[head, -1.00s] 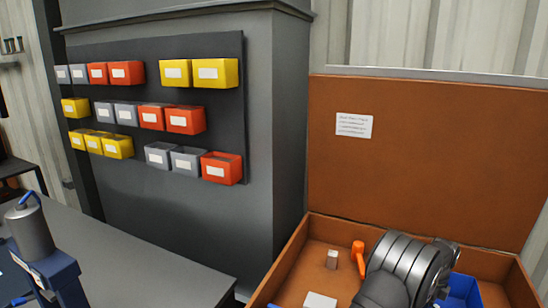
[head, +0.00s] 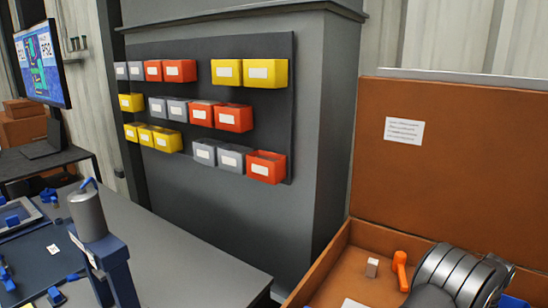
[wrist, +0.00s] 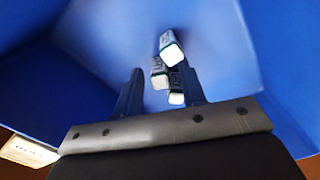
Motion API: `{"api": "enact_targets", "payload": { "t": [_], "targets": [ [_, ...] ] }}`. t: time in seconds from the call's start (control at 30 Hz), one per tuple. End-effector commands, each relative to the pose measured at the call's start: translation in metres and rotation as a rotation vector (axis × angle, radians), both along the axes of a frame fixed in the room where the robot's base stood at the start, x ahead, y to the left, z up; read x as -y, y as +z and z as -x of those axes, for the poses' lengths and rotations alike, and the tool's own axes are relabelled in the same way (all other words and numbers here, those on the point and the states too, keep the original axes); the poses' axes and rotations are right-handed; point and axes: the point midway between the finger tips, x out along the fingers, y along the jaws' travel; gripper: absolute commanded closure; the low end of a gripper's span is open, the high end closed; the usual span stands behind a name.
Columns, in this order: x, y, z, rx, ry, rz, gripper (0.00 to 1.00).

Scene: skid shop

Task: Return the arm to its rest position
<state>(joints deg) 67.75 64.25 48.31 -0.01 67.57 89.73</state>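My arm (head: 445,275) shows in grey at the lower right of the head view, over an open brown crate (head: 330,262). My gripper (wrist: 160,84) shows in the wrist view, its two dark fingers apart. It points into a blue bin (wrist: 85,75), whose walls surround the view. Several small dark pieces with pale ends (wrist: 172,50) lie in the bin, beyond or near the fingertips. I see none clearly held. In the head view the fingers are hidden, and only a bit of blue (head: 512,301) shows beside the arm.
In the crate are an orange tool (head: 400,268), a small grey block (head: 372,267) and a white card (head: 352,303). A raised brown panel (head: 450,170) stands behind. A grey bench (head: 190,260) with a blue fixture (head: 115,265) is at left, below bins on a wall panel (head: 200,130).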

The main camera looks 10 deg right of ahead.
Motion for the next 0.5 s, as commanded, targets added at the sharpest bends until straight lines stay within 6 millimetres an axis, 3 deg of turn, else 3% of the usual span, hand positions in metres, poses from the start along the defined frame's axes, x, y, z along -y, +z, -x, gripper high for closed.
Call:
{"api": "enact_targets", "payload": {
  "t": [0.03,0.5],
  "targets": [
    [0.002,0.016,-0.001,0.003,0.000,0.007,0.63],
    [0.001,0.110,0.000,0.002,0.000,0.006,0.63]
  ]
}}
